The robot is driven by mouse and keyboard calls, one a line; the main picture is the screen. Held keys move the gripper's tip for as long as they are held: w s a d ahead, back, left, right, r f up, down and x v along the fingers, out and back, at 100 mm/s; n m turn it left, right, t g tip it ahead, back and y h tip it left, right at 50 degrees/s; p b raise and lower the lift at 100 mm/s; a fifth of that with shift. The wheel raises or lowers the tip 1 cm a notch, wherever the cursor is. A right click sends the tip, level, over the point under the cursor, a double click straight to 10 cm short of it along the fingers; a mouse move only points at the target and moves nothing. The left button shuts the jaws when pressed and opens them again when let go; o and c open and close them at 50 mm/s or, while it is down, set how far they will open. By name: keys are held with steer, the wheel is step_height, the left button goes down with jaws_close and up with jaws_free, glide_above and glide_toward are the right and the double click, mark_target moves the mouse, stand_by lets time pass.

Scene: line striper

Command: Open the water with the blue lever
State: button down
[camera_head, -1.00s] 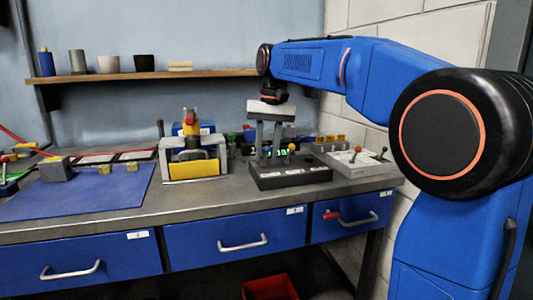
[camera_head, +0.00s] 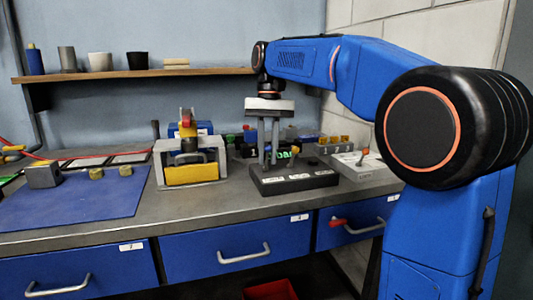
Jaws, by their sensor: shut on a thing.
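I cannot make out a blue lever knob anywhere.
A grey and yellow fixture (camera_head: 190,173) stands left of the black box. A blue mat (camera_head: 90,205) with small blocks lies at left. A shelf (camera_head: 140,75) hangs above.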

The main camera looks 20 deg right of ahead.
steer(key=shift+w+r+g, duration=0.1)
steer(key=shift+w+g, duration=0.45)
steer(key=shift+g, duration=0.35)
